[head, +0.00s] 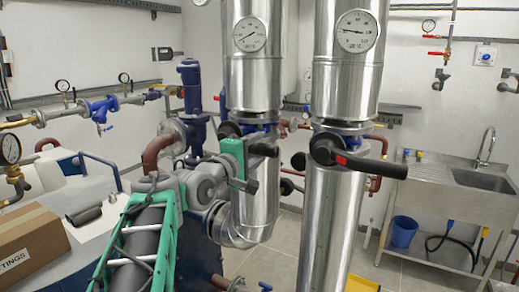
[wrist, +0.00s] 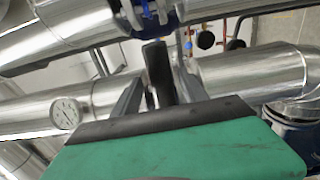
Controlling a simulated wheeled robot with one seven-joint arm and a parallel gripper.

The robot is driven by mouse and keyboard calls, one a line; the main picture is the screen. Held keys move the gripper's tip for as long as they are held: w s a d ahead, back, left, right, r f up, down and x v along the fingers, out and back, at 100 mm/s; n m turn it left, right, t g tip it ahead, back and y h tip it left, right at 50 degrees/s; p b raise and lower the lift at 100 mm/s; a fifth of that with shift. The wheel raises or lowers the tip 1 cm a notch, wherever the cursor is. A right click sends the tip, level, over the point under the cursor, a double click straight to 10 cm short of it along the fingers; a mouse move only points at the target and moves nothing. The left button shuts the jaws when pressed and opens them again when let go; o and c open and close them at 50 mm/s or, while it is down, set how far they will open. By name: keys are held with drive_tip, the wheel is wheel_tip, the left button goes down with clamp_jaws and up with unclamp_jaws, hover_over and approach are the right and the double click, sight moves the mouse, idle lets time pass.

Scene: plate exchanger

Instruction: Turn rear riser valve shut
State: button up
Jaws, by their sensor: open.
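Two silver risers stand side by side in the head view. The left riser (head: 252,75), which looks farther off, has a valve with a black hub (head: 230,130). My green and black gripper (head: 254,165) is in front of this valve and hides much of it. In the wrist view a black lever grip (wrist: 158,68) shows between the two grey fingers of my gripper (wrist: 160,92). The fingers are open, with gaps visible beside the grip. The right riser (head: 330,220) has a valve whose black-and-red lever (head: 368,165) points right, across the pipe.
Dial gauges sit on the left riser (head: 250,34) and right riser (head: 357,31). A sink bench (head: 430,205) and blue bucket (head: 403,232) are at right. A cardboard box (head: 30,245) is at lower left. Pipes and small valves crowd the left wall.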

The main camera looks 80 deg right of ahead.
drive_tip(key=b+v, duration=0.1)
drive_tip(key=v, duration=0.5)
drive_tip(key=shift+a+b, duration=0.4)
